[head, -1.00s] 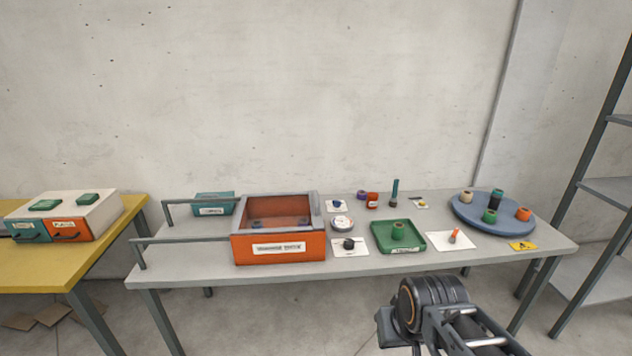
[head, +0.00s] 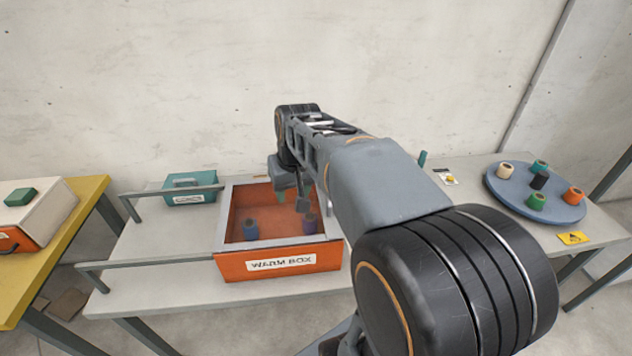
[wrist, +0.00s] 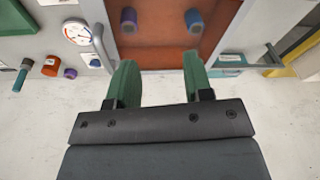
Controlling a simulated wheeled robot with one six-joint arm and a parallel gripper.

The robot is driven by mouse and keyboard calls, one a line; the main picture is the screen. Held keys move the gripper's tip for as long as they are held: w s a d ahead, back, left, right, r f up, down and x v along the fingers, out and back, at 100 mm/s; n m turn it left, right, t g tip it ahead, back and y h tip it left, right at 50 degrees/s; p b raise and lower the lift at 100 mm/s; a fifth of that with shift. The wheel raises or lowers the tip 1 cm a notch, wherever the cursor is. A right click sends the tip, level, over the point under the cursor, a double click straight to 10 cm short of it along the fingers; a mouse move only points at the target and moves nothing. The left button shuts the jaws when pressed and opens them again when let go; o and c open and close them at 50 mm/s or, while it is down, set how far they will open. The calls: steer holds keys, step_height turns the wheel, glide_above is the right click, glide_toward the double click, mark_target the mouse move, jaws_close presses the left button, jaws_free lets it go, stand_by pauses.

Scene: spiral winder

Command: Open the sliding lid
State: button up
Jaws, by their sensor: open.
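The warm box (head: 236,264) is an orange box with a grey rim, at the middle of the table. Its top seems covered by a see-through reddish lid (head: 262,200), with a blue bobbin (head: 250,230) and a purple bobbin (head: 309,224) visible below. In the wrist view, a grey bar handle (wrist: 103,47) stands along the lid's edge, left of my fingers; in the head view my arm hides that side. My gripper (wrist: 160,65) is open and empty, its green fingers pointing down over the back part of the box. It also shows in the head view (head: 291,198).
A white gauge (wrist: 76,32) and an orange spool (wrist: 51,66) stand beside the box's handle side. A blue turntable (head: 545,209) with several spools is at the right.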

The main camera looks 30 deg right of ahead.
steer(key=w+d+m+y, duration=0.1)
steer(key=w+d, duration=0.2)
steer(key=d, duration=0.3)
steer(key=w+d+f+m+g, duration=0.1)
steer(key=w+d, duration=0.1)
steer(key=d, duration=0.5)
steer(key=w+d+m+y, duration=0.1)
steer(key=w+d, duration=0.2)
steer(key=d, duration=0.3)
steer(key=x, duration=1.2)
steer(key=shift+s+a+f, duration=0.1)
steer(key=shift+s+f, duration=0.05)
steer(key=shift+f, duration=0.25)
steer(key=shift+c, duration=0.2)
jaws_close()
